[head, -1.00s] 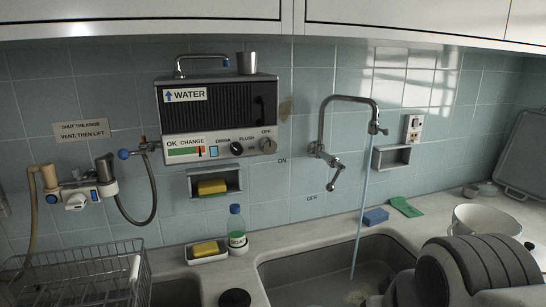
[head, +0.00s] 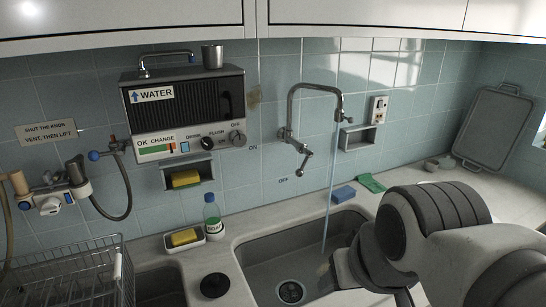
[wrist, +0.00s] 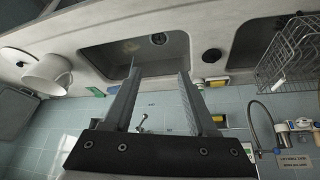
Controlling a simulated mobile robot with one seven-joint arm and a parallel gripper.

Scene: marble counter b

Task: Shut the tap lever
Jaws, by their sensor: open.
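The metal wall tap (head: 291,110) stands on the tiles, with its spout bent out to the right. Its lever (head: 304,160) sticks out below the tap body and points down, near the OFF label (head: 283,180); the ON label (head: 253,148) is higher and to the left. A thin water stream (head: 328,195) runs from the spout into the sink. In the upside-down wrist view the tap (wrist: 143,122) shows small between the fingers. My gripper (wrist: 158,72) is open and empty, apart from the lever. In the head view my arm largely hides it.
The sink (head: 255,255) lies below the tap. A green-labelled bottle (head: 213,222) and a sponge in a dish (head: 184,238) stand to its left. A blue sponge (head: 343,194) and green cloth (head: 371,183) lie behind it. A wire rack (head: 75,280) is at left.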

